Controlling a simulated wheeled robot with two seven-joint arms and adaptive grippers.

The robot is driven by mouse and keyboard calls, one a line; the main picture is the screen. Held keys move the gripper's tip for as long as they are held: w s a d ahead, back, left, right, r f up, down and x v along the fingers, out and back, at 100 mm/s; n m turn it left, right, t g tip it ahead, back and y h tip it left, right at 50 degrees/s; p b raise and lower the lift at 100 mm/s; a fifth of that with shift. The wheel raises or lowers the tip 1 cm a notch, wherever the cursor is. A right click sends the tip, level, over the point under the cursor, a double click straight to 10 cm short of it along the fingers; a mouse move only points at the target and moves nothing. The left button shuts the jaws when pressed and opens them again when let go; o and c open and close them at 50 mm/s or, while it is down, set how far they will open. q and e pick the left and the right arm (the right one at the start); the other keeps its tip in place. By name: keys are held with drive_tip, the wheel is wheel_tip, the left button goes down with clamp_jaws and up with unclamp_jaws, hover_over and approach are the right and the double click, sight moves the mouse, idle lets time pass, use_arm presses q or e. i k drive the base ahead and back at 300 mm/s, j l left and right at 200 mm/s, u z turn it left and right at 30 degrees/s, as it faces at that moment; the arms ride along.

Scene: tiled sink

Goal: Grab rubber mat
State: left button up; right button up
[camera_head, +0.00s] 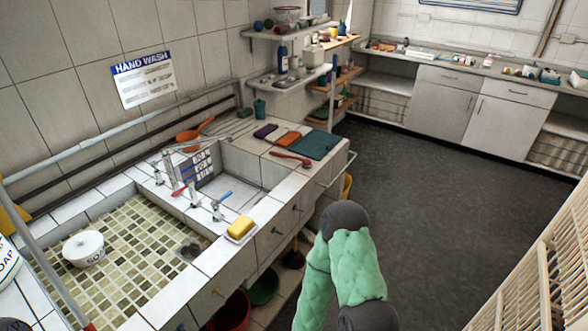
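A flat teal sheet, which looks like the rubber mat (316,145), lies on the tiled counter at the far right end of the sink, near the counter's edge. A red-brown brush-like tool (291,159) lies just in front of it, and an orange folded cloth (288,139) lies at its left. Nothing covers the mat. A green-sleeved arm of mine with dark joints rises at the bottom middle, well in front of the mat and apart from it. Neither of my grippers shows in this view.
A yellow sponge (240,227) sits on the front rim. A metal rail (340,172) edges the counter's right end. Dark floor (440,200) lies open at right.

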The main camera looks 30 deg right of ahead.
sight(315, 145)
drive_tip(key=z, duration=1.2)
drive_tip(key=i+l+z, duration=0.2)
drive_tip(key=i+z, duration=0.15)
drive_tip(key=i, duration=0.3)
drive_tip(key=i+z, duration=0.3)
drive_tip(key=i, duration=2.3)
drive_tip(key=i+l, duration=0.1)
drive_tip(key=i, duration=0.85)
drive_tip(key=i+u, duration=0.1)
drive_tip(key=i, duration=0.8)
drive_tip(key=u, duration=0.5)
drive_tip(key=i+l+u, duration=0.1)
drive_tip(key=u, duration=0.85)
drive_tip(key=i+l+u, duration=0.1)
drive_tip(key=u, duration=0.4)
